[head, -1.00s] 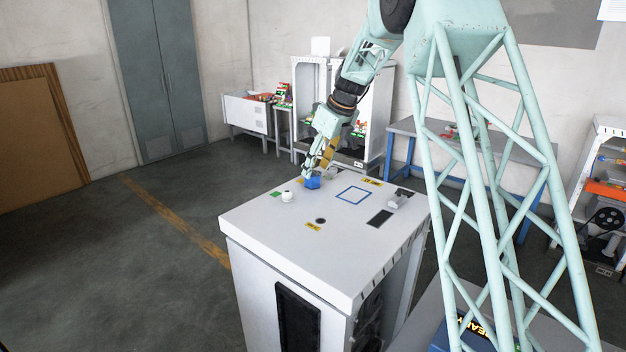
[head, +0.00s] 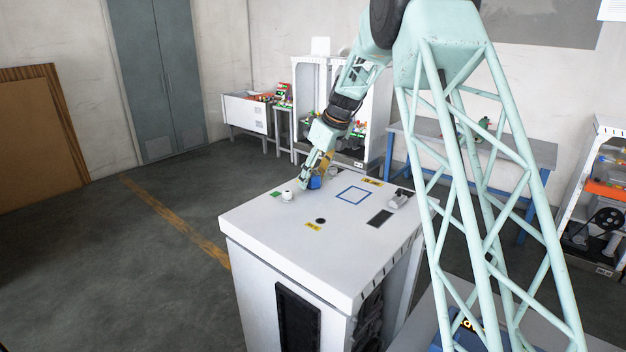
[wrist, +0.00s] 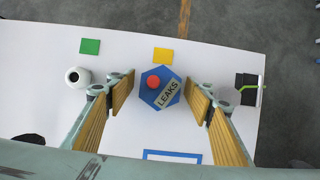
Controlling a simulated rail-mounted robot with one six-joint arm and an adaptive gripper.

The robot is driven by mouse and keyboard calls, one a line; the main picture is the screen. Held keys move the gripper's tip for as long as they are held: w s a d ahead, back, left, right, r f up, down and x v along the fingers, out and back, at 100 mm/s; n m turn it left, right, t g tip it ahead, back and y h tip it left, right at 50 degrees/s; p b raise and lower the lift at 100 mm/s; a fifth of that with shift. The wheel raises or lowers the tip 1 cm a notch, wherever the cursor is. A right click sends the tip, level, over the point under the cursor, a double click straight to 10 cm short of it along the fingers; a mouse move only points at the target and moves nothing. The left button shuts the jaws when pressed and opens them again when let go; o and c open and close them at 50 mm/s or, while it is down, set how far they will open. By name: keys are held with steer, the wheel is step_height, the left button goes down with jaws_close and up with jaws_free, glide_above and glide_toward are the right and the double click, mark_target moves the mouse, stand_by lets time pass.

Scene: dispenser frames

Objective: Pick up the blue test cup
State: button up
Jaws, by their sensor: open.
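The blue test cup (wrist: 168,84) shows from above in the wrist view as a blue hexagon with a red knob and a label reading "LEAKS". In the head view the cup (head: 315,183) stands on the white cabinet top, partly hidden by my gripper (head: 311,177). In the wrist view my gripper (wrist: 159,93) is open, with one yellow-padded finger at the left of the cup and one at the right. Gaps show between the cup and both fingers. I cannot tell the exact fingertip height.
A white rounded object (wrist: 77,76) sits left of the left finger. A black-and-white item with a green strip (wrist: 249,89) lies right of the right finger. Green (wrist: 90,46) and yellow (wrist: 163,55) squares and a blue outlined square (head: 354,195) mark the cabinet top (head: 270,222).

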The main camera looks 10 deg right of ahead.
steer(key=shift+c, duration=0.5)
steer(key=c, duration=1)
steer(key=shift+r, duration=0.15)
steer(key=shift+r, duration=1.7)
steer(key=s, duration=0.5)
steer(key=s+r, duration=0.1)
steer(key=s, duration=1)
steer(key=shift+a+r+b, duration=0.2)
steer(key=shift+a+b, duration=0.05)
steer(key=shift+b, duration=0.1)
